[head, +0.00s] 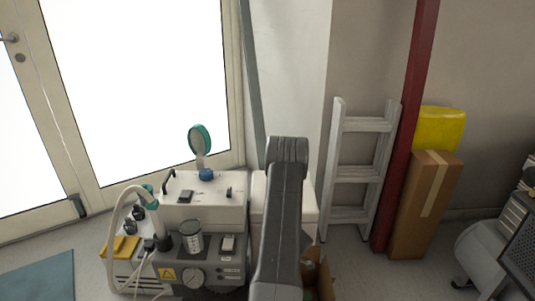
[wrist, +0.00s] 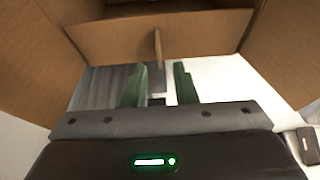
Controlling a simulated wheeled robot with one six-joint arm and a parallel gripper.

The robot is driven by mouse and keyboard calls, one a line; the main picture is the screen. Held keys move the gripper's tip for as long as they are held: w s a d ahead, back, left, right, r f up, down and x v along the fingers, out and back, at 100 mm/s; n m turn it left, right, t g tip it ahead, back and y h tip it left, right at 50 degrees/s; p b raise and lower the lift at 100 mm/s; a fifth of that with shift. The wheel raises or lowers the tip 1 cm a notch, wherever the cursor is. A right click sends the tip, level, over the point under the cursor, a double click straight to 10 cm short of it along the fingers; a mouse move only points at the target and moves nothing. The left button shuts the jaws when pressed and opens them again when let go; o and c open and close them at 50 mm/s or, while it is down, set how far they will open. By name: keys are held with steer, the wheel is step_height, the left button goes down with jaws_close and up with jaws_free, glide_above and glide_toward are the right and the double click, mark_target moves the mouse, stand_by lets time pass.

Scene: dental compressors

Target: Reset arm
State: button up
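In the wrist view, my gripper (wrist: 161,76) shows two green fingers standing apart, with nothing held between them. The fingers point toward an open cardboard box (wrist: 110,38), whose brown walls or flaps surround the top and sides of the view. A thin upright brown piece (wrist: 158,48) stands ahead of the gap between the fingers; I cannot tell whether it touches them. In the head view, my dark grey arm stretches forward in the middle and its gripper is hidden. Part of a cardboard box (head: 325,282) shows just right of my arm.
A compressor unit (head: 205,265) with a gauge and a white case (head: 200,205) stand left of my arm. Behind on the right are a white ladder (head: 360,178), a red post (head: 408,130) and a tall carton (head: 422,205) with a yellow item (head: 440,126) above it. Open floor shows at right.

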steer(key=shift+a+r+h+p, duration=0.35)
steer(key=shift+h+p, duration=0.35)
steer(key=shift+p, duration=1)
steer(key=shift+a+r+h+p, duration=0.15)
steer(key=shift+a+h+p, duration=0.45)
steer(key=shift+p, duration=1.05)
steer(key=shift+h+p, duration=0.5)
steer(key=shift+p, duration=0.3)
steer(key=shift+s+a+f+h+p, duration=0.15)
steer(key=shift+a+h+p, duration=0.25)
steer(key=shift+p, duration=0.45)
steer(key=shift+d+r, duration=0.1)
steer(key=shift+r, duration=1.5)
steer(key=shift+p, duration=0.3)
